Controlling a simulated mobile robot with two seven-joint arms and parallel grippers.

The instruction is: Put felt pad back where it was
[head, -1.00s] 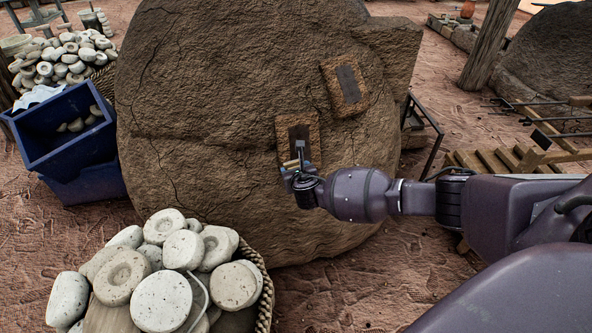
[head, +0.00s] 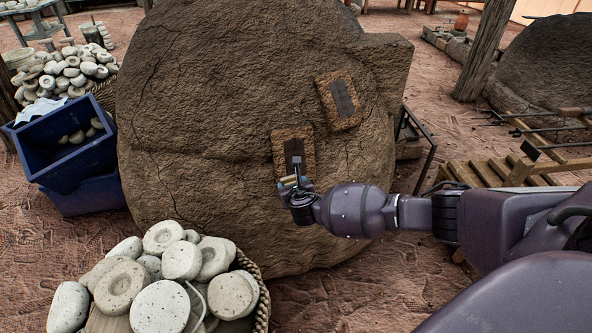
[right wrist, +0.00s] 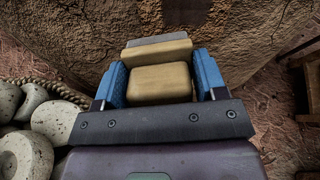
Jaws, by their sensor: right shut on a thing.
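My right gripper (head: 297,186) is in front of the mud kiln's face, at the lower part of the lower brown panel. In the right wrist view the right gripper (right wrist: 163,85) has its two blue fingers on either side of a tan block (right wrist: 160,84), shut on it. My left gripper is not in view.
The lower panel (head: 307,144) and upper panel (head: 328,98) have dark middles. A basket of pale stone discs (head: 160,305) stands at front left, blue bins (head: 68,160) at left. A wooden rack (head: 490,172) stands at right, with bare ground in front of the kiln.

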